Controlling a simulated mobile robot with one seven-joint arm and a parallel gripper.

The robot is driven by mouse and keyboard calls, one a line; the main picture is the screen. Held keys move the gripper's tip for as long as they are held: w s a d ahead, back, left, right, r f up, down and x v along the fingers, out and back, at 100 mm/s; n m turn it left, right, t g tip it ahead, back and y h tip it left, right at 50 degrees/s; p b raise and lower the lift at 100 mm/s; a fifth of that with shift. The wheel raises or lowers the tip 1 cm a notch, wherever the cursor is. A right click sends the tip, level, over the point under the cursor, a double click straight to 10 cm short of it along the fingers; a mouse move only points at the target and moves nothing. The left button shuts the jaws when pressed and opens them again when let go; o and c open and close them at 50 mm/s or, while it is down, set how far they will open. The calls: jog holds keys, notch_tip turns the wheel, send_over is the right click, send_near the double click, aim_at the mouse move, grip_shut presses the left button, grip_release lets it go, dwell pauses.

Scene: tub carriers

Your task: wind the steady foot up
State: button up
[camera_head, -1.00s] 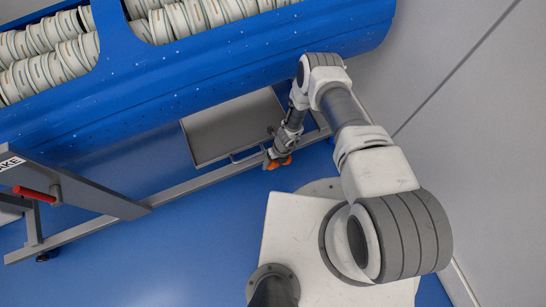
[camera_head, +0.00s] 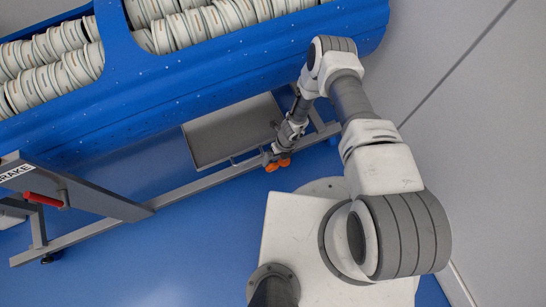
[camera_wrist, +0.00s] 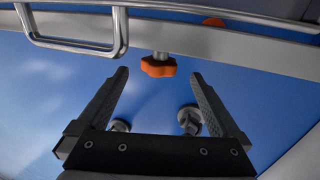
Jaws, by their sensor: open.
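An orange lobed knob (camera_wrist: 158,66) on a short grey stem hangs below a grey rail in the wrist view, upper centre. My gripper (camera_wrist: 160,76) is open, with one dark finger on each side of the knob's line. The knob is at or just beyond the fingertips, and I see no contact. In the head view two orange pieces (camera_head: 285,162) show low at the carrier's frame, beside the end of my arm. My gripper there is small and partly hidden. Two grey round pieces (camera_wrist: 190,118) show between the fingers; I cannot tell whether they belong to the steady foot.
The blue tub carrier (camera_head: 200,85) holds several rows of pale round pieces. A grey tray (camera_head: 235,130) sits under it, above the lower rail (camera_head: 195,187). A bent metal handle (camera_wrist: 75,45) is close on the left. A red brake lever (camera_head: 42,199) is further left. A wall stands right.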

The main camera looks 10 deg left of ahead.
jog(key=p+v, duration=0.3)
jog(key=v, duration=0.8)
jog(key=shift+s, duration=0.1)
